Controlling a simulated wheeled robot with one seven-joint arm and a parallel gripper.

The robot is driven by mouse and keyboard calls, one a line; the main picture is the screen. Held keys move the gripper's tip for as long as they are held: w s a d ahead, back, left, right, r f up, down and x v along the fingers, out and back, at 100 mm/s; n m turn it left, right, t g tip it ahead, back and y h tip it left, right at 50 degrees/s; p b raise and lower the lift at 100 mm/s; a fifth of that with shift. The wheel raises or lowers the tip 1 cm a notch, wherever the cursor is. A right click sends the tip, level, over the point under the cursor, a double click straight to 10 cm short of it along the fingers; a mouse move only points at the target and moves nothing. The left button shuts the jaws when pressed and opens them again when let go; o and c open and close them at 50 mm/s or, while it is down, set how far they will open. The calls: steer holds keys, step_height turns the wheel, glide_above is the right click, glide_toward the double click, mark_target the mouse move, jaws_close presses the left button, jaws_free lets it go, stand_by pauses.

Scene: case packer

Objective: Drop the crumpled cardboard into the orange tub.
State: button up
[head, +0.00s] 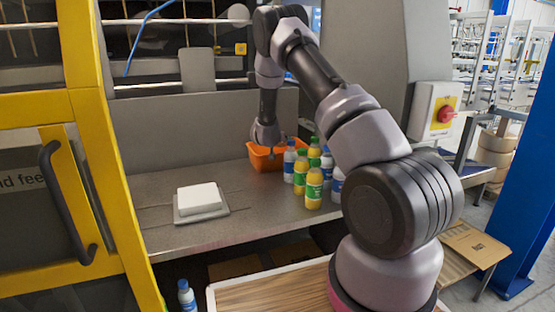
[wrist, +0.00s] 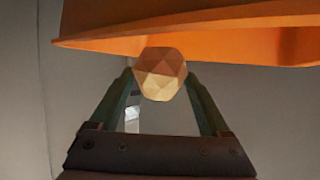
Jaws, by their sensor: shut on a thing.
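The orange tub (head: 262,163) stands on the grey worktop, left of several bottles. My gripper (head: 266,146) points down at the tub in the head view, its lower end overlapping the tub's far side. In the wrist view the tub (wrist: 190,30) fills the top of the picture. My gripper (wrist: 160,76) is shut there on the crumpled cardboard (wrist: 160,73), a tan faceted lump between the fingertips. The lump overlaps the tub's rim edge in that view; I cannot tell if they touch. The cardboard is not visible in the head view.
Several bottles with blue and yellow caps (head: 313,187) stand just right of the tub. A white block (head: 199,198) lies on a grey plate at the left of the worktop. A yellow machine frame (head: 105,150) bounds the left side. Bare worktop lies between plate and tub.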

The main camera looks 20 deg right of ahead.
steer(key=shift+f, duration=0.65)
steer(key=o, duration=1.2)
steer(key=shift+c, duration=0.2)
steer(key=v, duration=1.1)
steer(key=shift+w+d, duration=0.1)
